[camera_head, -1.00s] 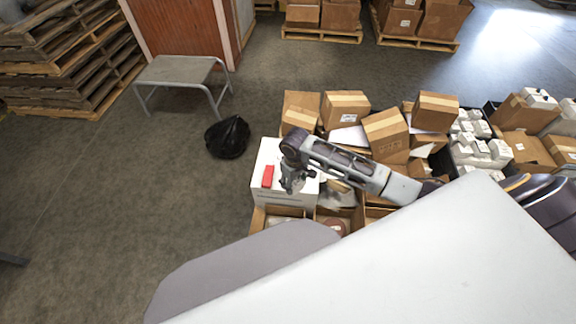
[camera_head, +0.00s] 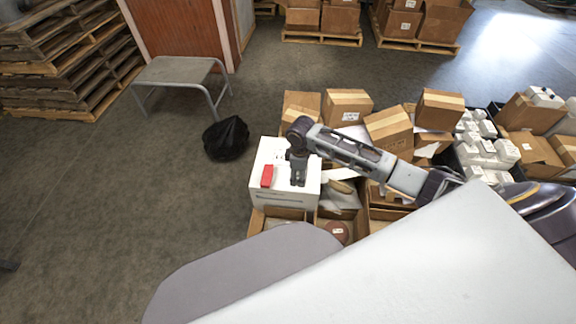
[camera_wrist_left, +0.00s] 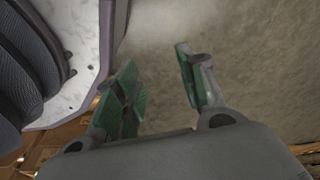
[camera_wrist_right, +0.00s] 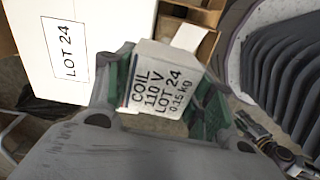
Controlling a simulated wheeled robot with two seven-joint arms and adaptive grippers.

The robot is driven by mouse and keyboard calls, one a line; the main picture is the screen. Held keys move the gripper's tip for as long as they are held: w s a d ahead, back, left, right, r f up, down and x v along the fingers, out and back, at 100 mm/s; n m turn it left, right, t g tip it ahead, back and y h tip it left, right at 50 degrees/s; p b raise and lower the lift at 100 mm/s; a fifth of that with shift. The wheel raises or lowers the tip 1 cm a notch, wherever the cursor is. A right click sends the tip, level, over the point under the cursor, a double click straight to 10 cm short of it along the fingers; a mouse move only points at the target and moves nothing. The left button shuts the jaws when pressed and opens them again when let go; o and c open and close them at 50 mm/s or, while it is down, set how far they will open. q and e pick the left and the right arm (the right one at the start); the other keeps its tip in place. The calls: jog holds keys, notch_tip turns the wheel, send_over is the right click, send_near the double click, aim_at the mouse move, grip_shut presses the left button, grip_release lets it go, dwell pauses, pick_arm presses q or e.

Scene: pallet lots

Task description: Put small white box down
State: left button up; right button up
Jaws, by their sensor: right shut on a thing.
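My right gripper (camera_wrist_right: 160,92) is shut on the small white box (camera_wrist_right: 160,75), which bears the label "COIL 110 V LOT 24 0.15 kg". In the head view my right gripper (camera_head: 298,182) points down over the large white box (camera_head: 272,192), and the small box cannot be made out there. The large white box also shows in the right wrist view (camera_wrist_right: 110,60), with "LOT 24" on its side. I cannot tell whether the small box touches it. My left gripper (camera_wrist_left: 157,70) is open and empty, above the floor.
A red item (camera_head: 267,176) lies on top of the large white box. Open cartons (camera_head: 285,213) stand in front of it, and brown boxes (camera_head: 388,130) stand behind and right. A black bag (camera_head: 227,138) and a grey stool (camera_head: 175,70) are at left.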

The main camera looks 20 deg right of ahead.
pick_arm(q)
jog(key=w+d+r+b, duration=0.2)
jog(key=r+b, duration=0.1)
jog(key=r, duration=0.3)
jog(key=w+d+r+h+b, duration=0.1)
jog(key=w+d+r+b, duration=0.1)
jog(key=r+b, duration=0.2)
jog(key=w+d+r+b, duration=0.2)
jog(key=d+r+b, duration=0.1)
jog(key=r, duration=0.7)
jog(key=shift+r+t+b, duration=0.2)
jog(key=shift+t+b, duration=0.2)
jog(key=shift+b, duration=0.1)
pick_arm(e)
jog(key=w+d+f+n, duration=0.3)
jog(key=w+d+n, duration=0.2)
jog(key=n, duration=0.9)
jog(key=shift+d+f, duration=0.25)
jog(key=shift+d, duration=0.9)
jog(key=shift+f+b, duration=0.75)
jog(key=shift+f, duration=1.75)
pick_arm(q)
notch_tip(320, 180, up, 3)
jog(key=shift+d+f+t+h, duration=0.1)
jog(key=shift+d+t+h, duration=0.05)
jog(key=shift+t+h, duration=0.2)
